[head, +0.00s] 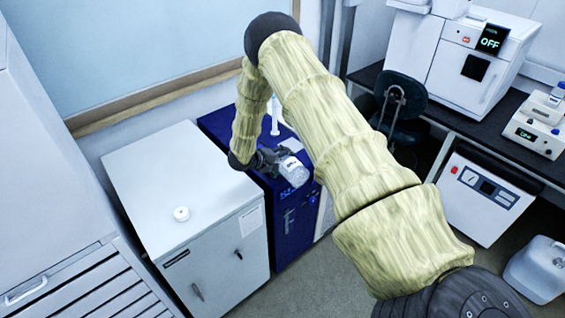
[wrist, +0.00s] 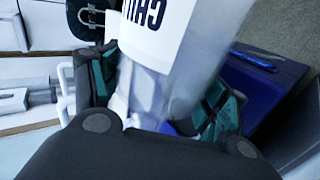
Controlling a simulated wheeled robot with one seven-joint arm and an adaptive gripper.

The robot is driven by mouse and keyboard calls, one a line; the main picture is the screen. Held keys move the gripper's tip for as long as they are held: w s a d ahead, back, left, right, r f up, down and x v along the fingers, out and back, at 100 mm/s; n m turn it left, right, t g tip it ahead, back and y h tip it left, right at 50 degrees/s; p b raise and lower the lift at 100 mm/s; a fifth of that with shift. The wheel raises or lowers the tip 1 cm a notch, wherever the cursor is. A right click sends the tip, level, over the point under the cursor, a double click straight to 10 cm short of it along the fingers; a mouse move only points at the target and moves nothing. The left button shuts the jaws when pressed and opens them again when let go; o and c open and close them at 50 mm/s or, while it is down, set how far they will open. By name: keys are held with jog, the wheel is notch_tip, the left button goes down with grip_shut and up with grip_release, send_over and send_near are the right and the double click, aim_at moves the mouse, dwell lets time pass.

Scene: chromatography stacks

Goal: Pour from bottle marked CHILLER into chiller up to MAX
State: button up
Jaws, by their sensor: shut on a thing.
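My gripper (head: 276,158) is shut on a clear bottle (head: 294,171). In the wrist view the bottle (wrist: 180,60) sits between the dark fingers with green pads, and its white label (wrist: 158,18) shows black letters starting "CHI"; the rest is cut off. The bottle looks tilted; its mouth and liquid level cannot be made out. It is held over the front part of a dark blue cabinet-like unit (head: 291,232) with white lettering, which may be the chiller. No MAX mark is readable. A small white round cap-like thing (head: 181,213) lies on the white cabinet.
The white cabinet (head: 165,165) stands left of the blue unit. A slim white upright thing (head: 274,118) stands on the blue unit's back part. A dark chair (head: 402,100), a bench with instruments (head: 470,50) and a white jug (head: 540,268) are to the right.

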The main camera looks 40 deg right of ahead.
jog(key=shift+s+r+m+t, duration=0.15)
jog(key=shift+r+m+t, duration=0.1)
jog(key=shift+m+t, duration=0.15)
jog(key=shift+s+r+m+t, duration=0.1)
jog(key=shift+r+m+t, duration=0.45)
jog(key=shift+r, duration=0.45)
jog(key=shift+s+r+m+t, duration=0.1)
jog(key=shift+r+m+t, duration=0.45)
jog(key=shift+r, duration=0.45)
